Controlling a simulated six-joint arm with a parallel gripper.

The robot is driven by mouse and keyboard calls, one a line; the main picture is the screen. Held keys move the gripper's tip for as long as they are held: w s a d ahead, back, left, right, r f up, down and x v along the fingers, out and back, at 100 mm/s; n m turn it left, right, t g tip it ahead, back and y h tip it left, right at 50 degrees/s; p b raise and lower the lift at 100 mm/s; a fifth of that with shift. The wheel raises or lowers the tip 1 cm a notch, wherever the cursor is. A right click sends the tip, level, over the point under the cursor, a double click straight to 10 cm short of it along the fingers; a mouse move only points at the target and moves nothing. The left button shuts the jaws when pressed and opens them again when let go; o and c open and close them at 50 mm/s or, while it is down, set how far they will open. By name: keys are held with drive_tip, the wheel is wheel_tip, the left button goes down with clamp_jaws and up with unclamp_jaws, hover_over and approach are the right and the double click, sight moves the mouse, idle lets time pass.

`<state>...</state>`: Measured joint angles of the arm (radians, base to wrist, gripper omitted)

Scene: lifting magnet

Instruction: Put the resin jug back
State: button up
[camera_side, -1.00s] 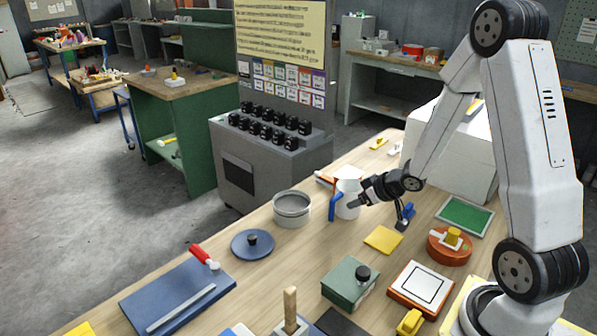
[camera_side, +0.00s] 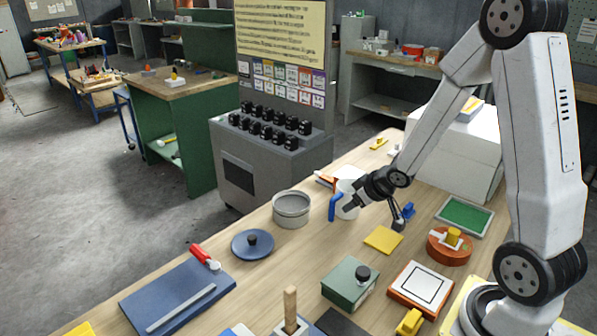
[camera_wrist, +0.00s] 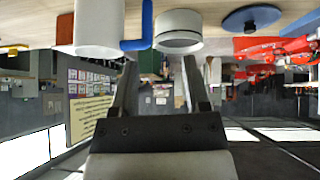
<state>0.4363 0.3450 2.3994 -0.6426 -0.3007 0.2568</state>
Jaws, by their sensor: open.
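The resin jug, white with a blue handle (camera_side: 335,206), stands upright on the wooden bench, partly hidden behind my gripper in the side view. My gripper (camera_side: 350,206) is open, with its tips in front of the jug near the handle. In the wrist view, which looks upside down, the jug's white body (camera_wrist: 98,27) is at top left with the blue handle to its right. The two fingers of the gripper (camera_wrist: 160,62) are apart with nothing between them. I cannot tell whether a finger touches the jug.
A grey round pot (camera_side: 291,210) stands left of the jug, and a blue lid-like disc (camera_side: 253,244) lies nearer. A yellow square (camera_side: 383,240) and a small blue-and-black item (camera_side: 406,211) are close to my gripper. A green box (camera_side: 350,284) stands nearer the front.

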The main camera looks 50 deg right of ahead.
drive_tip(key=s+a+r+g, duration=0.1)
drive_tip(key=s+a+g, duration=0.1)
drive_tip(key=s+a, duration=0.2)
drive_tip(key=s+a+r+g+y, duration=0.1)
drive_tip(key=s+a, duration=0.4)
drive_tip(key=a, duration=0.5)
drive_tip(key=shift+r+g, duration=0.5)
drive_tip(key=shift+g, duration=0.5)
